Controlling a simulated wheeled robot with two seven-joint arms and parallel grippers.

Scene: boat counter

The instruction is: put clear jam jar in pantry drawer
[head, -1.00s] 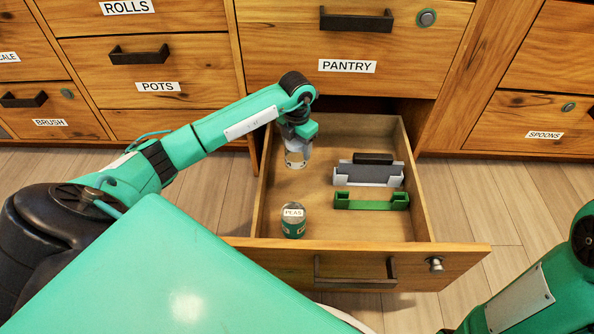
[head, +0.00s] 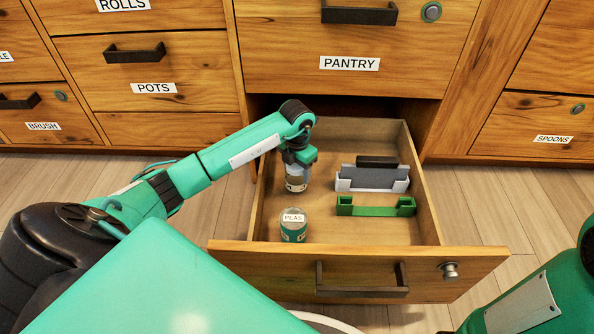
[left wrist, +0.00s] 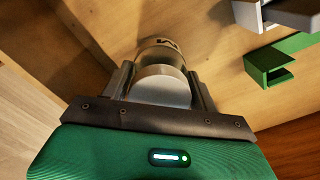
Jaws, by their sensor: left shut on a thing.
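The jam jar (head: 296,183), with a pale label, is inside the open drawer (head: 355,262) below the PANTRY label, toward its back left. My left gripper (head: 297,168) points down into the drawer and is shut on the jar. In the left wrist view the jar (left wrist: 162,52) sits between the two fingers (left wrist: 160,85). The jar is upright; I cannot tell whether its base touches the drawer floor. My right arm shows at the lower right of the head view, but its gripper is out of frame.
A green holder (head: 376,208) and a grey-white holder with a dark block (head: 372,180) lie on the drawer's right side. Bare drawer floor lies between these and the jar.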

